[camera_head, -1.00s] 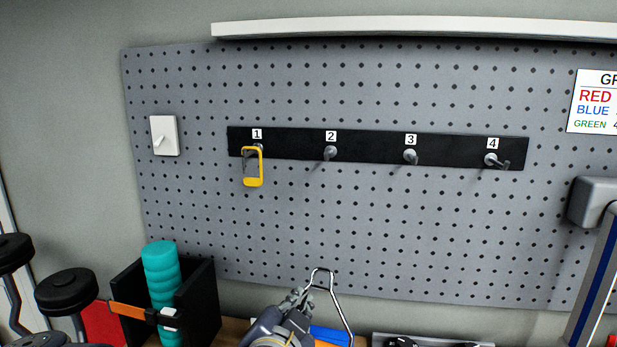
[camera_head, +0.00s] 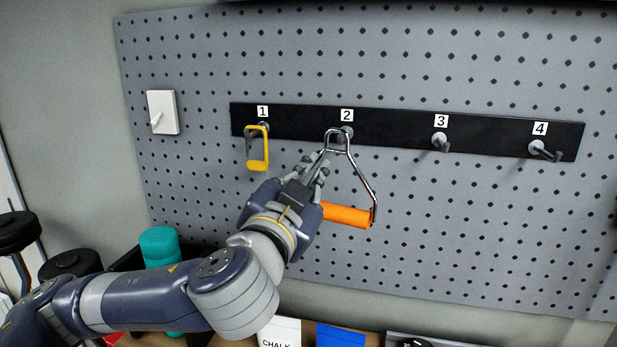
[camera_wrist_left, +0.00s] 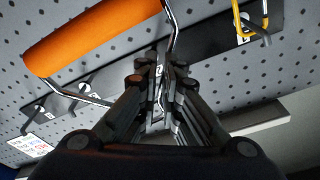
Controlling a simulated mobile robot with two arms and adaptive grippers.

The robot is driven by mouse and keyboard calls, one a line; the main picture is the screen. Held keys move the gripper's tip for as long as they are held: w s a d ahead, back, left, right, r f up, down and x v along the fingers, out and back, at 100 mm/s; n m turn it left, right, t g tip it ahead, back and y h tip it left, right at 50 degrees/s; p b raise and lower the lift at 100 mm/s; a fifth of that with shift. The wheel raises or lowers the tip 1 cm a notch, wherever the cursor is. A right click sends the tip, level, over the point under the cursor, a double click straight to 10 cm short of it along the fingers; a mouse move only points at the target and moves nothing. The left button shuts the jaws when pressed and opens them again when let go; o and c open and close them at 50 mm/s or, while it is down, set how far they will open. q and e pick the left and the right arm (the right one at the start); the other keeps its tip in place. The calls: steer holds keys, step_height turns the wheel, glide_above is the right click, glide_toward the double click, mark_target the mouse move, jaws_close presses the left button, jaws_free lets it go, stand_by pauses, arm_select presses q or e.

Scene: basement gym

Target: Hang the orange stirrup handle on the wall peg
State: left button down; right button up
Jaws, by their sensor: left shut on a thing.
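The stirrup handle has an orange grip (camera_head: 347,215) and a bent metal wire frame (camera_head: 362,175). My left gripper (camera_head: 322,163) is shut on the wire frame, near its narrow top. The orange grip hangs below and to the right of the fingers. The top of the frame overlaps the peg under label 2 (camera_head: 346,131) in the head view; I cannot tell whether it is around the peg or in front of it. In the left wrist view the orange grip (camera_wrist_left: 90,42) is at the upper left, and the fingers (camera_wrist_left: 160,75) cover part of the wire. My right gripper is out of view.
A yellow handle (camera_head: 258,150) hangs on peg 1, close to my left gripper. Peg 3 (camera_head: 440,142) and peg 4 (camera_head: 541,150) are bare. A white switch plate (camera_head: 163,112) is at the left. A teal roller (camera_head: 160,246) stands below.

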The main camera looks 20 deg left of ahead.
arm_select(q)
steer(key=shift+w, duration=1.35)
steer(key=shift+w+f, duration=0.2)
steer(key=shift+w, duration=1.6)
steer(key=shift+w+f+b, duration=0.2)
steer(key=shift+w+f, duration=0.1)
steer(key=shift+w, duration=0.3)
steer(key=shift+w+f+b, duration=0.15)
steer(key=shift+w+f, duration=0.1)
steer(key=shift+w, duration=0.35)
steer(key=shift+w+f+b, duration=0.2)
steer(key=shift+w+f, duration=0.1)
steer(key=shift+w, duration=0.3)
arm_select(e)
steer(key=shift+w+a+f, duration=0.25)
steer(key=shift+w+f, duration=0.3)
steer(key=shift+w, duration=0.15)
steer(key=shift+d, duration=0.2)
